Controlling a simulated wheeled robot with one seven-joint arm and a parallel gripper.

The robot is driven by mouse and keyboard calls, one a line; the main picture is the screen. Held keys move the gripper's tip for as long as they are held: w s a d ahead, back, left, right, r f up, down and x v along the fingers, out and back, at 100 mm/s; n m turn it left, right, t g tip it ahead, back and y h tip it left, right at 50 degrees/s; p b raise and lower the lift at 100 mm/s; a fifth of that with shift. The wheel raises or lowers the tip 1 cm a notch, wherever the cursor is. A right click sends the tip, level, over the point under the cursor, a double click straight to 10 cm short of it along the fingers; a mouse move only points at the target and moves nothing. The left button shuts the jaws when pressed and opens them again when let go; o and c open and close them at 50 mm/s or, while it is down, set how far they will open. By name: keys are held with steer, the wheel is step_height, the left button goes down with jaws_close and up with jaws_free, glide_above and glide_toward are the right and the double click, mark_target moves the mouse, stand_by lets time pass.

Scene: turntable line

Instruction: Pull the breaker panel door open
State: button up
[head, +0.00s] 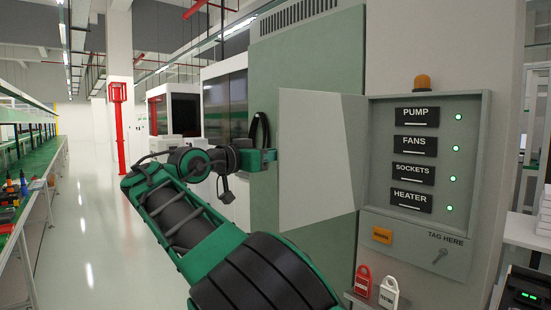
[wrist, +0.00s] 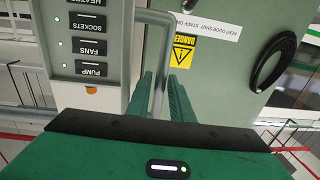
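The breaker panel door (head: 322,160) is a plain light grey sheet, standing wide open to the left of its panel box (head: 480,105). The box's inside shows labelled breakers and green lights. My gripper (head: 268,158) is at the door's free left edge in the head view, and the door hides part of it. In the wrist view a grey bar handle (wrist: 158,75) runs between my gripper's two green fingers (wrist: 160,100). The fingers sit close on both sides of the handle and appear shut on it. Their tips are partly hidden.
A green cabinet (head: 305,62) stands behind the door, with a black cable coil (head: 260,130) hanging on it. The floor (head: 95,215) at left is clear beside a long bench.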

steer(key=v, duration=1)
steer(key=shift+s+a, duration=0.2)
steer(key=shift+a, duration=0.1)
